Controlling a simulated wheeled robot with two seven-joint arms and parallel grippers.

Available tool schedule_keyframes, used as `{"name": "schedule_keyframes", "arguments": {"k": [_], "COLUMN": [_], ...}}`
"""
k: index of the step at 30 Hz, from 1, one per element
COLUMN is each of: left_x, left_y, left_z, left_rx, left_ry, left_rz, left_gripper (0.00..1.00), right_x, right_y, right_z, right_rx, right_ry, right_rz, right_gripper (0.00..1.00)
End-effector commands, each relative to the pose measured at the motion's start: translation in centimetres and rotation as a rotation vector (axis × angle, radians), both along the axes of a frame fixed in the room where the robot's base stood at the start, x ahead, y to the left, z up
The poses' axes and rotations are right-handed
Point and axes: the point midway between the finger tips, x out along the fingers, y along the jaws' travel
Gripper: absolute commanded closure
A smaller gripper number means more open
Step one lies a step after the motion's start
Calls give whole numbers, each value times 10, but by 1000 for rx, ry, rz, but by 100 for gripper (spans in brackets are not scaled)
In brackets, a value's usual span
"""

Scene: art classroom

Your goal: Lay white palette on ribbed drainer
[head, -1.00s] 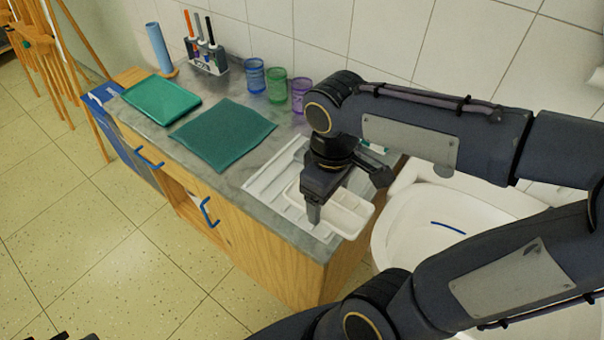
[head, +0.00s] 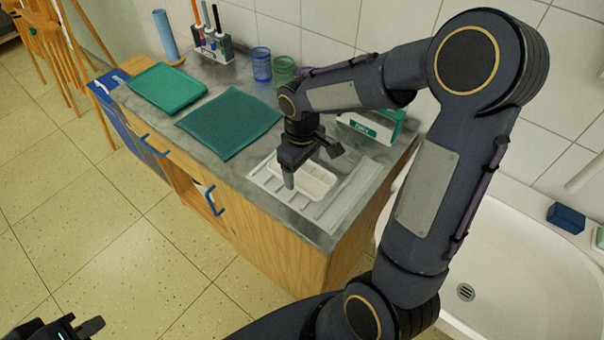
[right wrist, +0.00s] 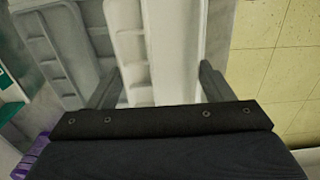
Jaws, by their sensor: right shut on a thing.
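The white palette (head: 318,180), a shallow tray with wells, is over the ribbed drainer (head: 345,208) on the counter's right end. It looks level and lies within the drainer's outline; I cannot tell whether it touches the ribs. My right gripper (head: 289,182) is shut on the palette's near left edge and hides part of it. In the right wrist view the palette (right wrist: 180,50) is between the fingers (right wrist: 160,88), with the pale drainer to the left (right wrist: 60,45). My left gripper (head: 80,328) is partly in view at the bottom left, away from the counter; its opening is unclear.
A dark green mat (head: 230,122) lies left of the drainer, with a green tray (head: 166,87) beyond. A green-and-white box (head: 372,124) is behind the drainer. A white sink (head: 540,270) is right.

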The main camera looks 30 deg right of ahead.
Motion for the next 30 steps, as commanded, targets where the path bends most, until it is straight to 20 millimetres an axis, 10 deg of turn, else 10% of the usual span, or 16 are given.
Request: {"name": "schedule_keyframes", "arguments": {"k": [19,20,24,30], "left_x": [0,0,0,0], "left_y": [0,0,0,0], "left_z": [-7,-6,-5,-5], "left_rx": [0,0,0,0], "left_ry": [0,0,0,0], "left_rz": [0,0,0,0], "left_gripper": [100,100,100,100], "right_x": [0,0,0,0], "right_y": [0,0,0,0], "right_z": [-36,-34,-34,-33], "right_rx": [0,0,0,0], "right_ry": [0,0,1,1], "right_rz": [1,1,1,1], "right_gripper": [49,22,4,4]}}
